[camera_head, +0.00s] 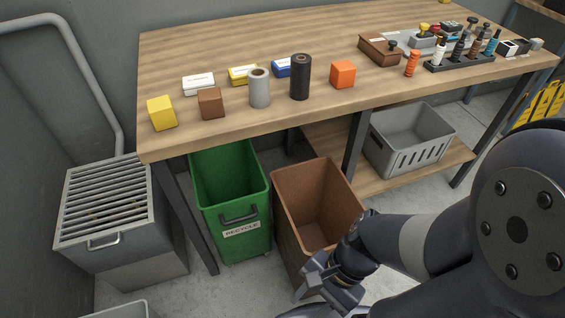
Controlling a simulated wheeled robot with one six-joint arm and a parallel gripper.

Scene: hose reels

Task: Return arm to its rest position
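My dark arm (430,247) fills the lower right, folded low in front of the workbench. Its large round joint is close to the camera, and the forearm reaches left and down. My gripper (308,285) is at the lower middle, in front of the brown bin and below the bench top. It points down and left. The fingers are small and partly hidden by the wrist, so I cannot tell whether they are open. I see nothing clearly held.
The wooden workbench (215,60) bears blocks, rolls and a bottle rack (462,62). Below stand a green recycle bin (232,190), an empty brown bin (312,190) and a grey crate (408,140) on a shelf. A slatted metal box (105,205) stands left.

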